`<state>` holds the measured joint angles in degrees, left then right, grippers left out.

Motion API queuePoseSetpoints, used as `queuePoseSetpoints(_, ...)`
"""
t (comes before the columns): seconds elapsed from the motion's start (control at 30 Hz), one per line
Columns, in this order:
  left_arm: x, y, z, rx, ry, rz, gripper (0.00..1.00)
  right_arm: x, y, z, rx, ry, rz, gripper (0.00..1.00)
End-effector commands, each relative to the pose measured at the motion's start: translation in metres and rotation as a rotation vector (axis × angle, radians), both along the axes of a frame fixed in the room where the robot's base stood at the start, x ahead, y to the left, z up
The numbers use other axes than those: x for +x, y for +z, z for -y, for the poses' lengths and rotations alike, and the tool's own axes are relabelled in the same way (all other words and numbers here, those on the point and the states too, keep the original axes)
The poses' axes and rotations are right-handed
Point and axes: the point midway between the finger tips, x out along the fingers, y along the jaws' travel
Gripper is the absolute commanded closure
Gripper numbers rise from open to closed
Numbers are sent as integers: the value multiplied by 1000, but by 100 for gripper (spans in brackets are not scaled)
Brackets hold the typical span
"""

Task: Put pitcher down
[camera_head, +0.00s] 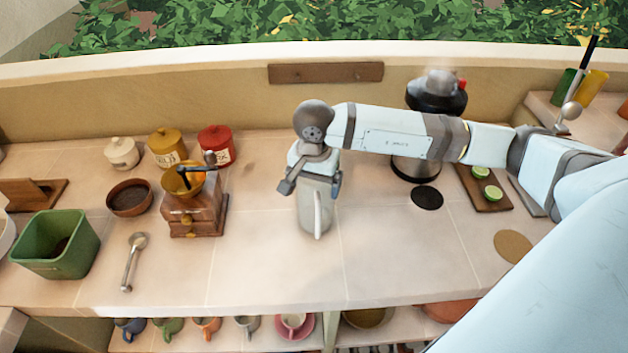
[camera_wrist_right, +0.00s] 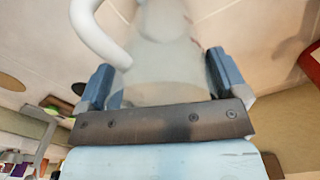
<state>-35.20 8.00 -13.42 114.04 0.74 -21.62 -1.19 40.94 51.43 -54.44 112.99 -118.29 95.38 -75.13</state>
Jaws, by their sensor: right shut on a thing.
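The pitcher (camera_head: 314,212) is pale and whitish grey, with a white handle on its near side. It is upright at the middle of the tiled counter (camera_head: 270,262). My right gripper (camera_head: 310,183) is shut on its upper part from above. In the right wrist view the pitcher (camera_wrist_right: 165,50) fills the space between the two blue fingers, with the white handle at the upper left. I cannot tell whether its base touches the counter. My left gripper is not in view.
A wooden coffee grinder (camera_head: 194,212) stands left of the pitcher, with a metal scoop (camera_head: 131,262) near it. A green bin (camera_head: 57,245) is at far left. A dark round mat (camera_head: 427,197) and a cork mat (camera_head: 513,246) lie at right. Counter beside the pitcher is clear.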

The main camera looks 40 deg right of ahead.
Motion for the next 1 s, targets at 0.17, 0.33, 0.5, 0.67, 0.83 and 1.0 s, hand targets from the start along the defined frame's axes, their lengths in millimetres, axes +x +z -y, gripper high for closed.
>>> queuePoseSetpoints(0.17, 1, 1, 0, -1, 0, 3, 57, 0, 1, 0, 0, 0, 1, 54)
queuePoseSetpoints(0.33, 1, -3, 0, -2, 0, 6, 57, 1, -4, 0, 0, 0, 1, 54)
queuePoseSetpoints(0.5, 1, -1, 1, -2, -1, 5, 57, 0, -2, 0, -1, 0, 1, 0)
queuePoseSetpoints(0.67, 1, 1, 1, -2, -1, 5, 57, 0, 0, 0, -1, 0, 1, 0)
queuePoseSetpoints(0.83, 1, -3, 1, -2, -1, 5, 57, 2, 17, 1, -1, 0, 6, 0)
queuePoseSetpoints(1.0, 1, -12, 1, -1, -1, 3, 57, 1, 54, 0, 0, 1, 7, 0)
